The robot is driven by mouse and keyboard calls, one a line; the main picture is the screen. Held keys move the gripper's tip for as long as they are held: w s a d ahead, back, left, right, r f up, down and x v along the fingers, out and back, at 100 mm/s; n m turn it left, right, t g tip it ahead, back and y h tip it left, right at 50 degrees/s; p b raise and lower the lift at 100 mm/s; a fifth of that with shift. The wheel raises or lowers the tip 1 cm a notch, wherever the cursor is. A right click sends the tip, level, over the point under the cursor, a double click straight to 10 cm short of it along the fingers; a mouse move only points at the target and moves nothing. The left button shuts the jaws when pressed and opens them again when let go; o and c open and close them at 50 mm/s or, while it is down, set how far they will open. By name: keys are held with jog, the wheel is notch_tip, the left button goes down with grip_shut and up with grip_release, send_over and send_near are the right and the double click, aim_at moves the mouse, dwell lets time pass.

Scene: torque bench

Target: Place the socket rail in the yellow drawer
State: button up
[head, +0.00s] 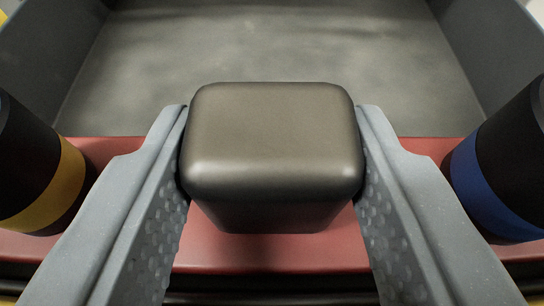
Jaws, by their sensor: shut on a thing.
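The socket rail appears as a red bar (270,257) running across the picture, with a brown-grey rounded block (272,140) at its middle. A black socket with a yellow band (62,190) stands at its left and one with a blue band (488,195) at its right, both cut off by the picture's edges. My gripper (272,125) is shut on the block, one finger on each side. Beyond lies a grey-lined open tray, seemingly the drawer's inside (270,50). Its yellow shows only as slivers at the corners. I cannot tell whether the rail touches the drawer.
Dark side walls (495,50) bound the grey floor at left and right. The visible floor beyond the rail is empty. A dark edge with some yellow runs along the bottom of the picture, below the rail.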

jog(key=shift+f+b, duration=0.45)
jog(key=shift+b, duration=0.3)
jog(key=o, duration=1.1)
jog(key=shift+a+f, duration=0.1)
jog(key=shift+r+p, duration=0.8)
jog(key=shift+p, duration=0.4)
jog(key=p+v, duration=0.2)
jog(key=v, duration=1)
jog(key=shift+f, duration=0.15)
